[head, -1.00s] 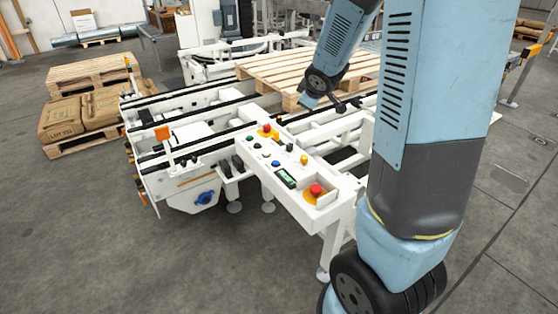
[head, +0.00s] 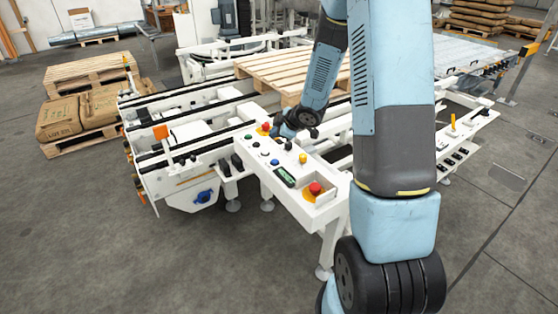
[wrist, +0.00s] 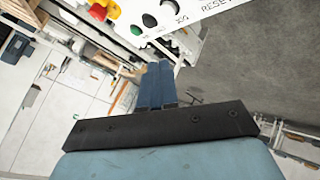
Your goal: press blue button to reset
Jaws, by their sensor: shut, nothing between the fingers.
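The white control panel (head: 252,152) stands at the near end of the conveyor frame in the head view. My gripper (head: 279,131) is over the far part of the panel, beside the far red emergency stop, and partly hidden by my arm. In the wrist view my gripper (wrist: 157,70) has its two fingers together, with nothing between them. The panel edge (wrist: 205,15) shows beyond them, with a green button, black buttons and part of a "RESET" label. The blue button is not visible there.
The far red emergency stop (head: 265,128), near red emergency stop (head: 315,188) and yellow button (head: 303,158) share the panel. A wooden pallet (head: 270,72) lies on the conveyor behind. Stacked sacks (head: 85,112) stand left. The floor in front is clear.

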